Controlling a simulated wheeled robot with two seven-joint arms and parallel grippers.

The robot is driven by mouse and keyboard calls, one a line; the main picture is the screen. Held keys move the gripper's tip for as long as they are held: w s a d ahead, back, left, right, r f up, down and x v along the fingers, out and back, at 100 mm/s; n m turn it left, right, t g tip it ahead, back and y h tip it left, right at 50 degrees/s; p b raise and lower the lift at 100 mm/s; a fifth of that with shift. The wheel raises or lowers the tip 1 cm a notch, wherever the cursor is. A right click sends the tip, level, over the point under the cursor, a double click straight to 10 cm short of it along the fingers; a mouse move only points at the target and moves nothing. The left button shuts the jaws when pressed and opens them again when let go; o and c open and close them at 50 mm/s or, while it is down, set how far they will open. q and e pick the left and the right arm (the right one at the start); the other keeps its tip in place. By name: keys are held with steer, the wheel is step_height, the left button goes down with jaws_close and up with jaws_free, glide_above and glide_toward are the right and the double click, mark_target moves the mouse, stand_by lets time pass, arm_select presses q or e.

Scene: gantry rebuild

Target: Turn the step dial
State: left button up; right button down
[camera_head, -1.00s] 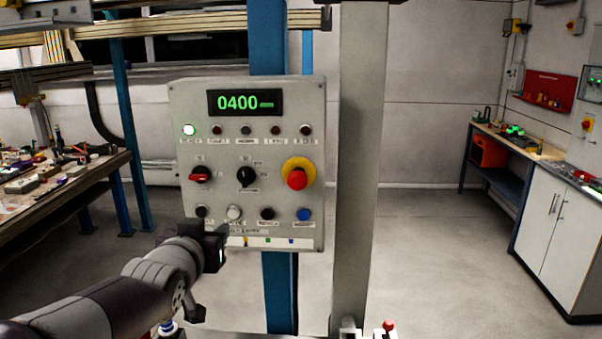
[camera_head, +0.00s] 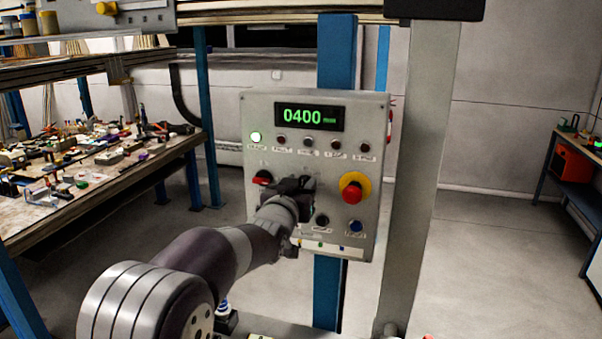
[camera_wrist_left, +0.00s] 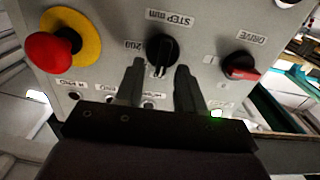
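The step dial (camera_wrist_left: 161,50) is a round black knob under a "STEP mm" label on the grey control panel (camera_head: 365,115). In the left wrist view the panel appears upside down. My left gripper (camera_wrist_left: 160,70) is open, with its two fingertips reaching toward the dial, one on each side of its lower edge in that view. I cannot tell whether they touch it. In the head view my left gripper (camera_head: 297,186) is in front of the panel and hides the dial. My right gripper is not in view.
The red emergency button (camera_head: 352,193) on its yellow disc sits right of the dial. The red-handled drive switch (camera_head: 262,179) sits left of it. The green display (camera_head: 309,117) reads 0400. A grey post (camera_head: 425,150) stands right of the panel, a cluttered bench (camera_head: 100,195) left.

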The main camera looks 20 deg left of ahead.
arm_select(q)
steer(key=shift+w+a, duration=0.15)
steer(key=shift+a, duration=0.05)
steer(key=shift+d, duration=0.2)
steer(key=shift+c, duration=0.3)
steer(key=shift+d, duration=0.1)
steer(key=c, duration=0.5)
jaws_close()
steer(key=shift+f+b, duration=0.15)
steer(key=shift+b, duration=0.35)
steer(key=shift+d+f+m+b, duration=0.1)
steer(key=shift+d+m+b, duration=0.1)
steer(key=shift+m+b, duration=2.45)
steer(key=shift+d+f+m+b, duration=0.1)
steer(key=shift+d+m+b, duration=0.1)
steer(key=shift+m+b, duration=2.4)
steer(key=shift+n+b, duration=0.75)
steer(key=shift+b, duration=0.15)
